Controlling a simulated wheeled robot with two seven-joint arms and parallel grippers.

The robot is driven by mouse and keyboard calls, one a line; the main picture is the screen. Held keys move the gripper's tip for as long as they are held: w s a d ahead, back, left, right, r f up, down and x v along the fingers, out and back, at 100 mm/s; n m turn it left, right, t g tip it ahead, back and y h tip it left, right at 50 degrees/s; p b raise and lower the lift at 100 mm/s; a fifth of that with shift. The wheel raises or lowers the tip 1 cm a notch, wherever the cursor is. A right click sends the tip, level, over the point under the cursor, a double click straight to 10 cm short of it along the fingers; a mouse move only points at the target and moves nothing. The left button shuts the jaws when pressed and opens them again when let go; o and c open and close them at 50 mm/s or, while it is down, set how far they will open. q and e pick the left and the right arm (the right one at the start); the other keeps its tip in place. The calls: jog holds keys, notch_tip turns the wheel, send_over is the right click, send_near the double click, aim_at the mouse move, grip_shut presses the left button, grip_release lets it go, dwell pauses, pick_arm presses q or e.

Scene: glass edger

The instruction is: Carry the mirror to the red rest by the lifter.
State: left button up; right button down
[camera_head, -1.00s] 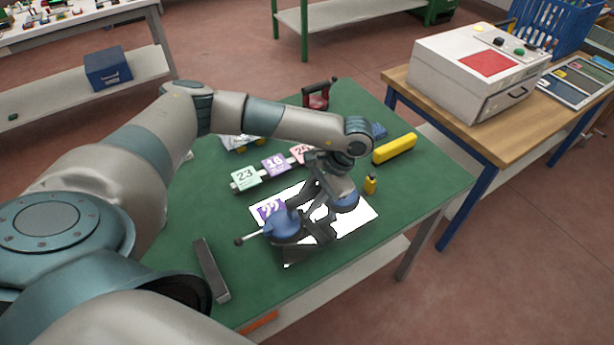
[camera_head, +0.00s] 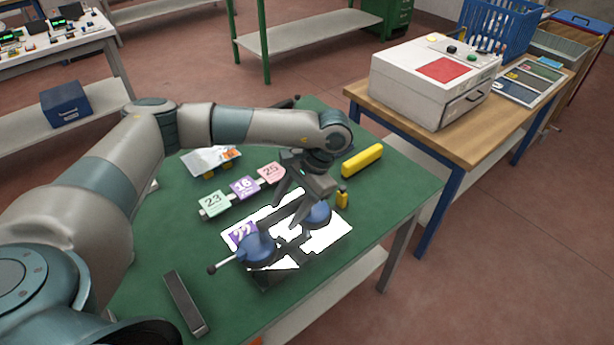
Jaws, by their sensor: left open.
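The mirror (camera_head: 325,236) appears as a bright white sheet lying on the green table, with a purple numbered label (camera_head: 242,235) at its left corner. A suction tool with two blue cups (camera_head: 257,249) and a dark frame is over the mirror and covers part of it. My left gripper (camera_head: 303,205) is open above the mirror, at the tool; I cannot tell whether its fingers are around the tool's handle. A white machine has a red square pad (camera_head: 443,69) on its top; I cannot tell whether this is the red rest. My right gripper is not in view.
The green table (camera_head: 225,290) also holds numbered cards (camera_head: 243,187), a yellow block (camera_head: 362,161), a small yellow bottle (camera_head: 342,198) and a grey bar (camera_head: 186,302).

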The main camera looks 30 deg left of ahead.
pick_arm(q)
jog(key=b+v, duration=0.2)
jog(key=v, duration=1)
jog(key=shift+r, duration=0.2)
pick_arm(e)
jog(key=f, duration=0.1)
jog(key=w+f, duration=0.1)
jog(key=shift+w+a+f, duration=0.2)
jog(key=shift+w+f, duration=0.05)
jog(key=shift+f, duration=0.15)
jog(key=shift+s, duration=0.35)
